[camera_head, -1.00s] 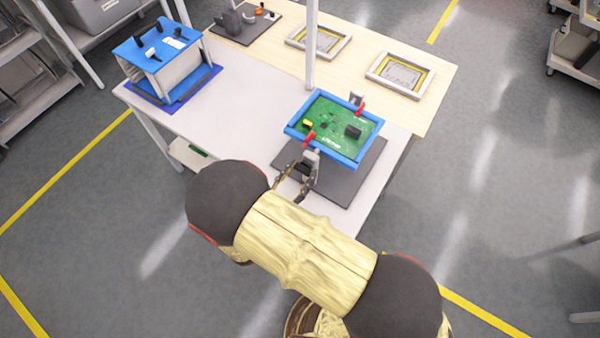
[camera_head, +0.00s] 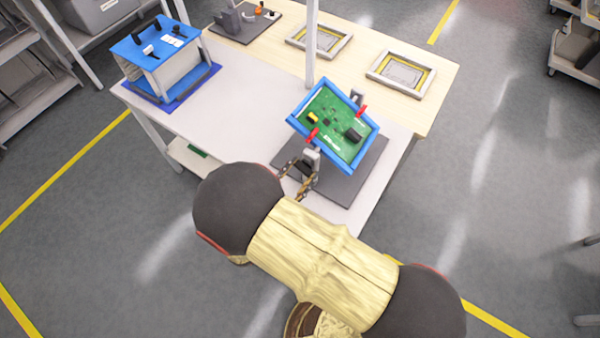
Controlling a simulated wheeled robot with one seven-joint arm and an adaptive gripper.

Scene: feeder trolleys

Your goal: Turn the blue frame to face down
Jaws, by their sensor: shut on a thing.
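The blue frame (camera_head: 362,158) holds a green circuit board (camera_head: 333,120) with black and yellow parts on its visible face. It sits between two grey posts with red clamps (camera_head: 313,134) on a dark grey base plate (camera_head: 357,180). The frame is tilted, its left edge high and its right lower corner low, with the board's face still showing. My gripper (camera_head: 304,172) is at the near post, below the frame's near side. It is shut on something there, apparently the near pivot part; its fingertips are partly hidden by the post.
A blue-topped stand (camera_head: 158,45) is on the white table's left (camera_head: 225,90). Two grey trays with yellow borders (camera_head: 401,75) lie on the wooden table behind. A thin upright pole (camera_head: 311,45) stands behind the frame. The white table's middle is clear.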

